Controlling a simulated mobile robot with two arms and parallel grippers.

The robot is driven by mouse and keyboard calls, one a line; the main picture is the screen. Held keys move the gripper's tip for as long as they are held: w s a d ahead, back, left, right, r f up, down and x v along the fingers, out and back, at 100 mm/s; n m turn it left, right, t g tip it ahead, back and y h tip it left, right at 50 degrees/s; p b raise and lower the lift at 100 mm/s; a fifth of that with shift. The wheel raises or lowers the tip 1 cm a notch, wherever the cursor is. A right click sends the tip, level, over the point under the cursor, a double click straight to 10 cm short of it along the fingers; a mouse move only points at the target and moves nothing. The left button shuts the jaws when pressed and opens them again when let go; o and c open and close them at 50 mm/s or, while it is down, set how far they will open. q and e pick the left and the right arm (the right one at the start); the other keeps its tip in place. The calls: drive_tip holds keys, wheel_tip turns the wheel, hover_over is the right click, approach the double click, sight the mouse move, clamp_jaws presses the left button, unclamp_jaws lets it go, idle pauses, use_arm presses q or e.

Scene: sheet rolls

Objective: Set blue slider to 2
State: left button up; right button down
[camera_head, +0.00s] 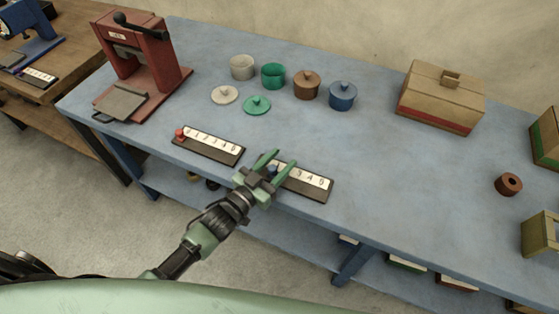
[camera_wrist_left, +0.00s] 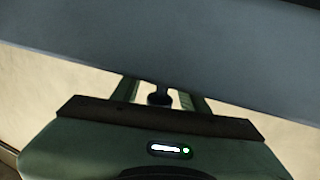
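The blue slider knob (camera_head: 271,170) sits on a dark board with a white number scale (camera_head: 309,179) near the table's front edge. My left gripper (camera_head: 274,161) reaches over the left part of this board, with its two green fingers on either side of the knob. In the left wrist view, a dark knob (camera_wrist_left: 159,97) stands between the fingers (camera_wrist_left: 160,92), with gaps on both sides, so the gripper looks open. The gripper hides the low end of the scale, and I cannot read the knob's exact mark. My right gripper is not in view.
A similar board with a red knob (camera_head: 180,134) lies to the left. Several pots (camera_head: 273,76) and lids (camera_head: 257,105) stand behind. A red press (camera_head: 140,60) is at the left, a wooden box (camera_head: 440,96) at the back right.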

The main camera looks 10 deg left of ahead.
use_arm(q)
clamp_jaws()
idle(1.3)
